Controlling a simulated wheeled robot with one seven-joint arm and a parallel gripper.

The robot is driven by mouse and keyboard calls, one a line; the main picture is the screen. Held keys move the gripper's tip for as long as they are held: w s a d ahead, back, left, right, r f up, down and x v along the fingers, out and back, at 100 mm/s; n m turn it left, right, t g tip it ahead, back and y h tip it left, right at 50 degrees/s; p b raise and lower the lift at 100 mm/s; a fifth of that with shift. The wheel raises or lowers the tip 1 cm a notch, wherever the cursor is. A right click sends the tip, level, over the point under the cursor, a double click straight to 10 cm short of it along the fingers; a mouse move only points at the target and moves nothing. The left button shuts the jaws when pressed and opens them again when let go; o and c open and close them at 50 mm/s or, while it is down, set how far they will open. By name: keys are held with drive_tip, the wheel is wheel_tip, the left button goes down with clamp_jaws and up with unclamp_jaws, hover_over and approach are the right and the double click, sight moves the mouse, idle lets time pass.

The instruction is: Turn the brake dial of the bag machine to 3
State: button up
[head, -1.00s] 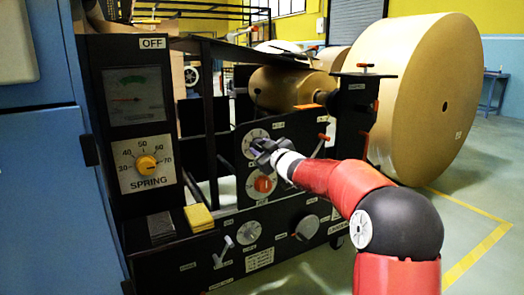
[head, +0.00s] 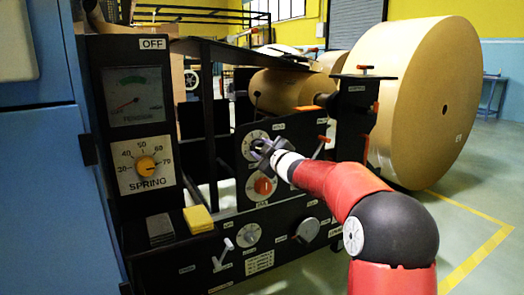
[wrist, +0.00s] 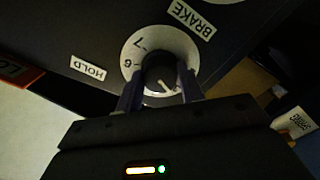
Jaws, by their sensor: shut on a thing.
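The brake dial (head: 252,137) is a round pale plate on the dark front panel of the bag machine (head: 215,225). In the wrist view the dial plate (wrist: 133,48) carries the label BRAKE (wrist: 194,18), and the figures 7 and 6 show. Its black knob (wrist: 160,72) has a white pointer line, lying toward my gripper's side of the picture; the figures there are hidden. My gripper (wrist: 160,88) is shut on the knob, one finger on each side. In the head view my gripper (head: 264,150) covers the dial's lower right part.
A red knob (head: 263,186) sits just below the brake dial. A HOLD label (wrist: 88,67) is beside the dial. The SPRING dial (head: 146,169) and tension gauge (head: 134,95) are at left. A large kraft roll (head: 430,100) stands at right. Open floor lies at lower right.

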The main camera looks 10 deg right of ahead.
drive_tip(key=o, duration=1)
drive_tip(key=v, duration=0.7)
drive_tip(key=shift+s, duration=0.35)
drive_tip(key=shift+d, duration=0.1)
